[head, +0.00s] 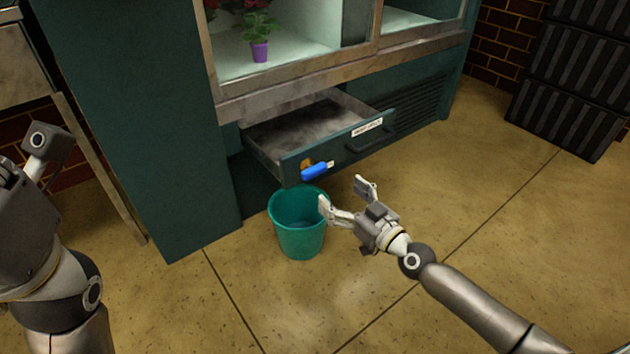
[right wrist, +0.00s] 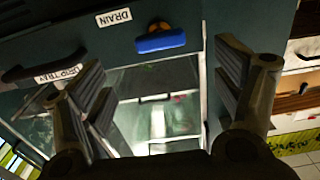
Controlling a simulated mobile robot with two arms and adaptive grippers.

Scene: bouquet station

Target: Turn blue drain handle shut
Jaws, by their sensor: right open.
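The blue drain handle (head: 315,171) sits on the front of the open drawer, at its left part, by a brass fitting (head: 306,163). In the head view it lies nearly along the drawer front. It also shows in the right wrist view (right wrist: 160,41), below a "DRAIN" label (right wrist: 114,17). My right gripper (head: 345,194) is open and empty, below and to the right of the handle, apart from it. Its fingers also show in the right wrist view (right wrist: 158,100). My left arm is at the left edge of the head view; its fingers are not visible.
The drawer (head: 352,141) is pulled out under a glass cabinet and has a dark pull handle (head: 372,135). A teal bucket (head: 299,236) stands on the floor under the blue handle, left of my right gripper. Dark crates (head: 568,92) stand at the right.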

